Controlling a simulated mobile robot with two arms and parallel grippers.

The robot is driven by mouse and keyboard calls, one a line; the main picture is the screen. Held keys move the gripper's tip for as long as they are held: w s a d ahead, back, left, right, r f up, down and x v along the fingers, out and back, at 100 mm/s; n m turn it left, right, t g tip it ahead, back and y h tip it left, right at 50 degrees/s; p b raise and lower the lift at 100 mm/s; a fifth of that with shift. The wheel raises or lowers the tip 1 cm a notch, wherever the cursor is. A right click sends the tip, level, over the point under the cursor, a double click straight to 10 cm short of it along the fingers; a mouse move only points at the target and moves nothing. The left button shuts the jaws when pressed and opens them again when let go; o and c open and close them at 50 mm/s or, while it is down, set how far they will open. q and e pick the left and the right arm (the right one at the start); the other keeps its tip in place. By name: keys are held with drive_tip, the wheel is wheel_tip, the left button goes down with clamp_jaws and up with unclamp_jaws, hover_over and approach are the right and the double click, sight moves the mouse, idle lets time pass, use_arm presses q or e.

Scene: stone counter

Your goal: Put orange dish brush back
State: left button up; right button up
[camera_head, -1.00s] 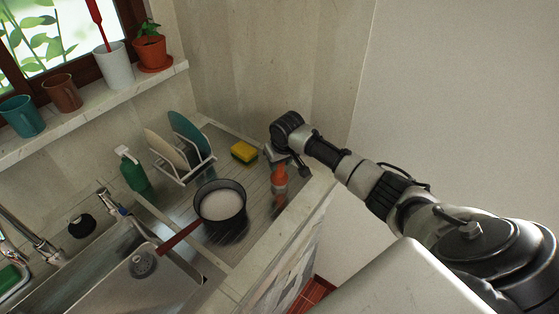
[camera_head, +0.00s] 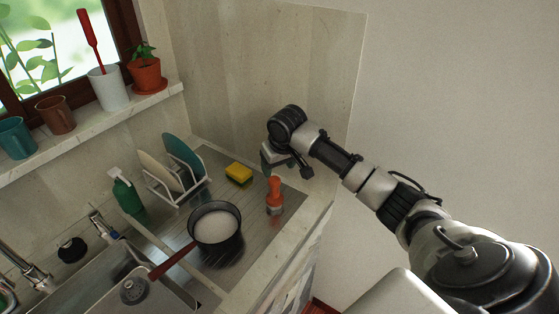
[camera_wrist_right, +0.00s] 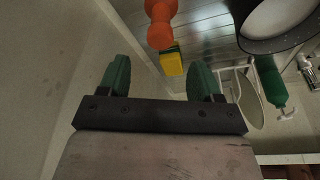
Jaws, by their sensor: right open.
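The orange dish brush (camera_head: 274,190) stands upright on the ribbed drainboard, handle up, to the right of the pot. My right gripper (camera_head: 284,166) hangs above the back right part of the counter, just behind and above the brush in the head view. In the right wrist view, my right gripper (camera_wrist_right: 162,82) is open and empty between its two green fingers. The brush (camera_wrist_right: 160,22) shows beyond the fingertips at the top of that view, apart from them. My left gripper does not show.
A yellow sponge (camera_head: 239,174) lies left of the brush. A pot (camera_head: 215,232) with whitish content and a red handle stands in front. A plate rack (camera_head: 183,187), green bottle (camera_head: 126,192) and sink are further left. Mugs, a white cup (camera_head: 110,90) and a plant line the sill.

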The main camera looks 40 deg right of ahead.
drive_tip(key=shift+v, duration=1.65)
